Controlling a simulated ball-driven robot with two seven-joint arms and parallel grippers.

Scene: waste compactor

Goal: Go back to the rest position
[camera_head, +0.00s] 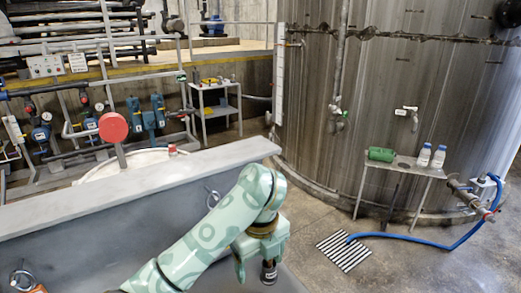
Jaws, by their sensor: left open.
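My left arm, mint green with a round pattern, comes in from the bottom left, and its elbow is bent. My left gripper (254,271) is low in the middle of the view, in front of a grey metal panel (120,245). It points down, its jaws are open, and I see nothing held between them. A dark round part shows at its right finger. My right arm and right gripper are not in view.
A pale grey ledge (130,181) tops the panel, just behind my arm. A red disc on a post (113,127) stands behind it. At the right, a small table (407,169) holds a green canister and two bottles before a large tank (400,95). A blue hose (435,242) and floor grate lie there.

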